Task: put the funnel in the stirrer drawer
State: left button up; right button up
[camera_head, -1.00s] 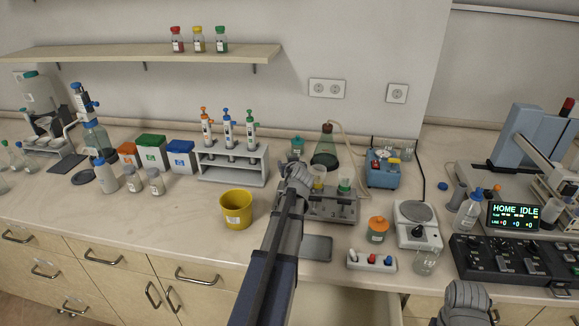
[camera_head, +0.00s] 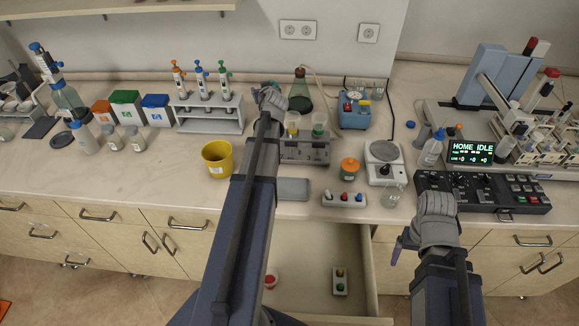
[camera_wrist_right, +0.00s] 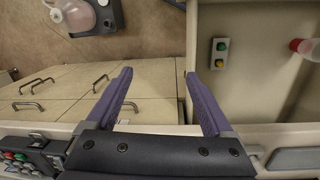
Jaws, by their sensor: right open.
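The open drawer (camera_head: 367,268) juts out below the counter, between my two arms in the head view. Inside lie a small grey block with coloured buttons (camera_head: 340,281) and a small red-and-white piece (camera_head: 271,278), which also shows at the right of the wrist view (camera_wrist_right: 305,48). I cannot pick out a funnel for certain. My right gripper (camera_head: 399,249) is beside the drawer's right side, open and empty; its two purple fingers (camera_wrist_right: 158,76) are spread in the wrist view. My left gripper (camera_head: 269,96) is above the counter near the grey stirrer rack (camera_head: 304,152); its fingers are hidden.
A yellow bucket (camera_head: 217,160), an orange-lidded jar (camera_head: 349,168), a white hotplate (camera_head: 384,163), a glass beaker (camera_head: 392,194) and a black control panel (camera_head: 480,193) stand on the counter. Closed drawers (camera_head: 100,216) line its front. Bare counter lies left of the bucket.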

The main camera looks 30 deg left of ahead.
aim_at(304, 287)
jog(key=z, duration=0.8)
jog(key=k+j+z, duration=0.3)
jog(key=z, duration=0.15)
jog(key=k+j+z, duration=0.25)
jog(key=z, duration=0.25)
jog(key=k+z, duration=0.55)
jog(key=k, duration=0.55)
jog(key=k+l+z, duration=0.1)
jog(key=k, duration=0.5)
jog(key=k+l+z, duration=0.1)
jog(key=k+l, duration=0.15)
jog(key=k, duration=0.4)
